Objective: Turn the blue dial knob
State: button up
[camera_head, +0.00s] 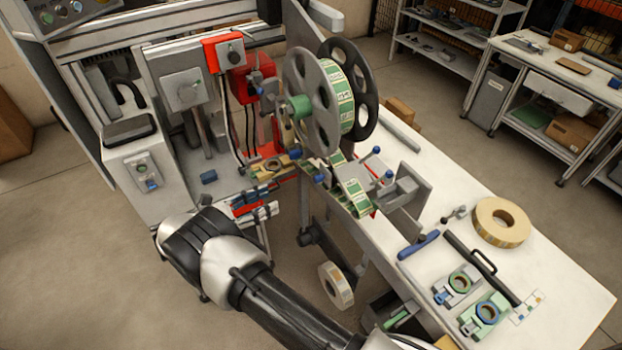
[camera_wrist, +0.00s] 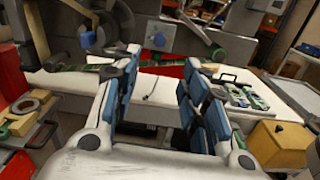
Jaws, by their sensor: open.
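Several blue knobs show, and I cannot tell for certain which is the dial knob. In the head view a blue knob (camera_head: 256,78) sits left of the large reel, and another (camera_head: 320,179) is below the reel. A small blue control (camera_head: 152,185) is on the grey panel at left.
A large grey reel (camera_head: 309,103) with green-printed tape stands over the machine. The white worktable (camera_head: 440,205) carries a tan tape roll (camera_head: 501,222), a black-handled bar and small green and blue fixtures. A yellow box (camera_wrist: 278,144) is at the wrist view's right.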

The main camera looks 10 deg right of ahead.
aim_at(314, 180)
jog(key=p+x, duration=0.1)
jog(key=x, duration=1.4)
jog(key=shift+d, duration=0.15)
grip_shut()
